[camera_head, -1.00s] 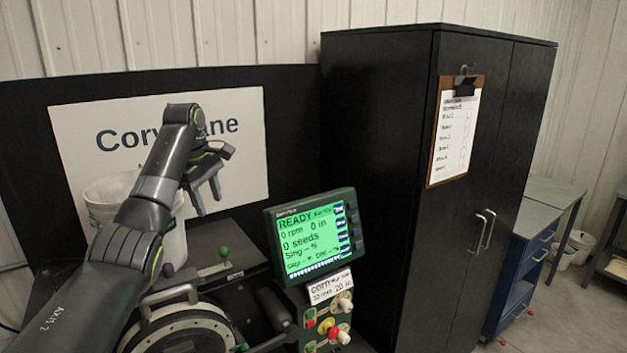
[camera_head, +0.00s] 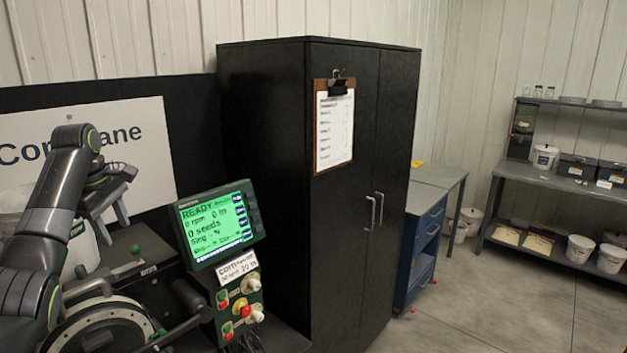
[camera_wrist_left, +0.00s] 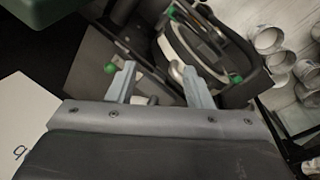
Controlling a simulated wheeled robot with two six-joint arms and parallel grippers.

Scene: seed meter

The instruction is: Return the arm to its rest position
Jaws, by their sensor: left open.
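My left arm comes in from the left in the head view and is raised above the seed meter stand. Its left gripper (camera_head: 109,219) hangs with its fingers pointing down, left of the display, and holds nothing. In the left wrist view the two fingers of this gripper (camera_wrist_left: 160,80) stand apart with an empty gap between them. The seed meter (camera_head: 100,325), a round housing with a pale ring, sits below the arm and is partly hidden by it. My right gripper is not in view.
A display (camera_head: 215,223) reading READY stands right of the gripper, above a knob panel (camera_head: 240,305). A black cabinet (camera_head: 270,150) with a clipboard (camera_head: 333,125) stands behind. A blue drawer unit (camera_head: 425,245) and a shelf bench (camera_head: 560,180) are further right. The floor there is open.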

